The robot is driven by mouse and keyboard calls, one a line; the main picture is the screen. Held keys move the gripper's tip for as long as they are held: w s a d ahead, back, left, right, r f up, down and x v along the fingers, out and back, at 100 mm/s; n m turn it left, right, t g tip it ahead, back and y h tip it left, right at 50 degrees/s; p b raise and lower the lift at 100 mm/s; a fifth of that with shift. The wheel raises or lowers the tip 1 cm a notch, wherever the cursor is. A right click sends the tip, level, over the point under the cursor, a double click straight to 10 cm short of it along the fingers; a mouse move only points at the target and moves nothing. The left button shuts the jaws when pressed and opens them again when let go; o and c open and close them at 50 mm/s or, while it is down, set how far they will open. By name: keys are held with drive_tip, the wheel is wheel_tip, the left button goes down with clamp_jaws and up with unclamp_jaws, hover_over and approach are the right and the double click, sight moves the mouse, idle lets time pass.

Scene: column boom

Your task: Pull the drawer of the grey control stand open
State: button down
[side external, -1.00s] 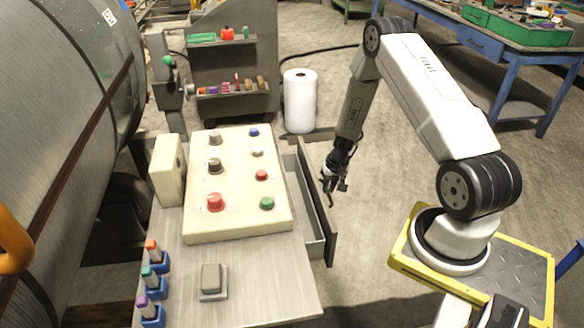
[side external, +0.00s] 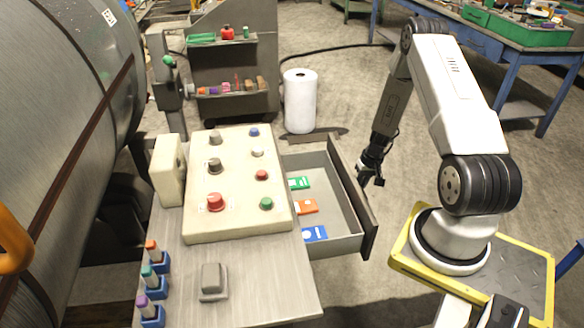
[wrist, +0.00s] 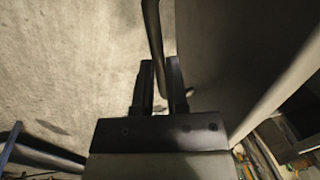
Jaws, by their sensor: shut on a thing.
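The drawer (side external: 337,245) of the grey control stand (side external: 270,290) is pulled well out to the right, with its inside showing. A green, an orange and a blue item lie on its floor. My gripper (side external: 368,178) is at the outer side of the drawer's dark front (side external: 352,190). In the wrist view my gripper (wrist: 160,85) has its two fingers on either side of a dark bar handle (wrist: 154,35), shut on it. The drawer front (wrist: 215,50) fills the right of that view. In the side view the handle is hidden.
A cream panel (side external: 237,222) with knobs and buttons stands on top of the stand. A white roll (side external: 300,105) stands on the floor behind the drawer. Bare floor lies between the drawer and my yellow-edged base. A blue workbench (side external: 480,45) is at the back right.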

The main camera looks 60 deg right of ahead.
drive_tip(key=shift+s+d, duration=1.05)
drive_tip(key=shift+d, duration=0.05)
drive_tip(key=c, duration=0.6)
unclamp_jaws()
drive_tip(key=shift+c, duration=0.2)
drive_tip(key=shift+r, duration=0.1)
wheel_tip(320, 180, up, 8)
drive_tip(key=s+d, duration=0.1)
drive_tip(key=shift+f, duration=0.2)
